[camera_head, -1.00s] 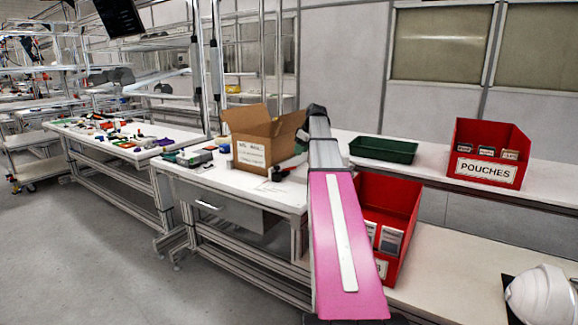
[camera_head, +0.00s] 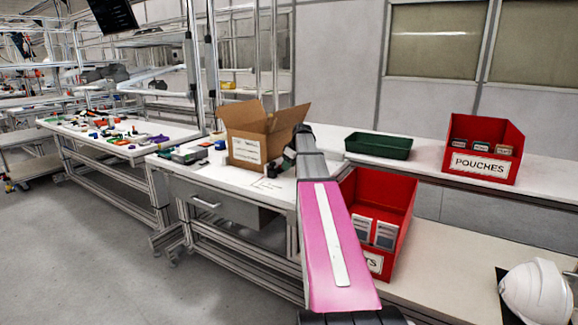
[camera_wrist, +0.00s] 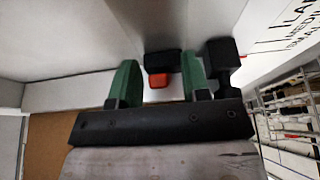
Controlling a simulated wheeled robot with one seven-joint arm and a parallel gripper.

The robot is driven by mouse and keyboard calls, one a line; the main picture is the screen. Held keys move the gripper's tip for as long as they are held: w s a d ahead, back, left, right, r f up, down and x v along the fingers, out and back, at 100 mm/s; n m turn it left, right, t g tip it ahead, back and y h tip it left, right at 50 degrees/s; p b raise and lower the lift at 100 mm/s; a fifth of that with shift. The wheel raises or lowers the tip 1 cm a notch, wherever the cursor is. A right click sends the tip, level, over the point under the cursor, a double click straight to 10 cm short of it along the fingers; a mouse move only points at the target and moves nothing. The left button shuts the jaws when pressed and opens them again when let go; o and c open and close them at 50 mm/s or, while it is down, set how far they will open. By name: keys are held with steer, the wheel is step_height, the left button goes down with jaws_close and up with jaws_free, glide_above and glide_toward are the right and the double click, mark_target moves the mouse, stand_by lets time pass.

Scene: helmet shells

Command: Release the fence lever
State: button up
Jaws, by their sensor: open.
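In the wrist view, a small orange-red piece (camera_wrist: 160,80) sits against a black block (camera_wrist: 162,62); it looks like the fence lever, though I cannot be sure. My gripper (camera_wrist: 161,72) has two green fingers, open, one on each side of the orange-red piece. The fingers look apart from it. A second black block (camera_wrist: 221,58) stands just right of the right finger. In the head view my gripper is mostly hidden behind my arm, near the open cardboard box, and the lever cannot be made out.
The open cardboard box (camera_head: 246,149) stands on the white workbench (camera_head: 205,176). A green tray (camera_head: 379,146), a red POUCHES bin (camera_head: 483,148) and a lower red bin (camera_head: 383,195) are to the right. A white helmet (camera_head: 538,293) is at lower right. Wire mesh (camera_wrist: 290,115) shows right in the wrist view.

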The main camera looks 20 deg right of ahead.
steer(key=shift+c, duration=0.3)
jaws_close()
steer(key=shift+w+a+r+g+h, duration=0.2)
steer(key=shift+w+r+g+h, duration=0.3)
steer(key=shift+g+h, duration=0.35)
steer(key=shift+a+r+g+h, duration=0.15)
steer(key=shift+r+g+h, duration=0.2)
steer(key=shift+g+h, duration=0.35)
steer(key=shift+s, duration=0.1)
steer(key=shift+o, duration=0.3)
jaws_free()
steer(key=shift+y, duration=0.25)
